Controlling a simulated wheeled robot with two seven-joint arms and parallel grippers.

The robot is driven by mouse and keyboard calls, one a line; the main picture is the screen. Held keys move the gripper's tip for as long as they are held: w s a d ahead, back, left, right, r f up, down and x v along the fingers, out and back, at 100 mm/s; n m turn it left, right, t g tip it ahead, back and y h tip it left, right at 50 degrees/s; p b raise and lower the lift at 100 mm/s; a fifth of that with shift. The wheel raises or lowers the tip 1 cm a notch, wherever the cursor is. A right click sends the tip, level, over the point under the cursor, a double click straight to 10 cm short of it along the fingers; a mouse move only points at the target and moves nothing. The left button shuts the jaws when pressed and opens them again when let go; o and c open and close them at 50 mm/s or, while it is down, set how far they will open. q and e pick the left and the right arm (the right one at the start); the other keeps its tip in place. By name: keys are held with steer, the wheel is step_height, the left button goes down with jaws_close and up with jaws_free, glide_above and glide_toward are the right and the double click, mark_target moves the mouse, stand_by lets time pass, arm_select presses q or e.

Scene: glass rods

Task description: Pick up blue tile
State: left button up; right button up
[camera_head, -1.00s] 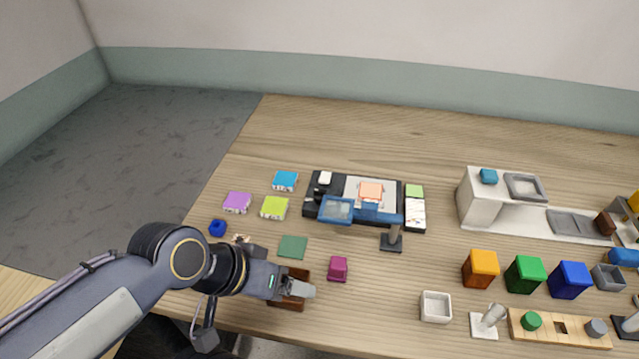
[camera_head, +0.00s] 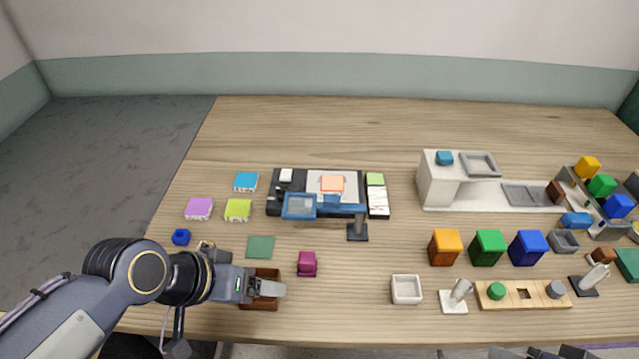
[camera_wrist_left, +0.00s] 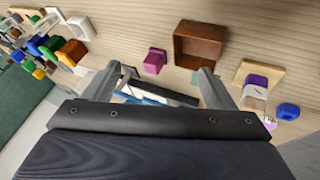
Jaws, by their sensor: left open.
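The blue tile (camera_head: 246,181) is a flat light-blue square with a whitish edge. It lies on the table in the head view, left of the black device and behind the yellow-green tile (camera_head: 237,210) and the purple tile (camera_head: 199,209). My left gripper (camera_head: 270,288) is over the brown open box near the table's front edge, well in front of the blue tile and apart from it. In the left wrist view its two fingers (camera_wrist_left: 158,88) are spread with nothing held between them. I cannot make out the blue tile there. Grey parts at the head view's bottom right may be my right gripper (camera_head: 540,353), mostly cut off.
The brown box (camera_wrist_left: 200,27) and magenta block (camera_head: 307,264) are near my left gripper. A green square (camera_head: 260,247) and blue ring-like piece (camera_head: 181,237) lie nearby. The black device (camera_head: 272,206) stands right of the tiles. The table behind them is clear.

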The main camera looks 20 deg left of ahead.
arm_select(q)
steer(key=w+a+r+y+p, duration=0.2)
steer(key=w+a+r, duration=0.2)
steer(key=w+a, duration=0.3)
steer(key=n+g+y+p, duration=0.1)
steer(key=n+y+p, duration=0.1)
steer(key=y+p, duration=0.1)
glide_toward(246, 179)
steer(key=shift+w+a+f, duration=0.25)
steer(key=shift+w+f, duration=0.1)
steer(key=shift+w, duration=0.15)
steer(key=x, duration=0.5)
steer(key=p+x, duration=0.1)
steer(key=x, duration=0.1)
steer(key=shift+s+d+f, duration=0.15)
steer(key=shift+s+f, duration=0.15)
steer(key=shift+f, duration=0.05)
steer(key=shift+r, duration=0.1)
steer(key=c, duration=1.1)
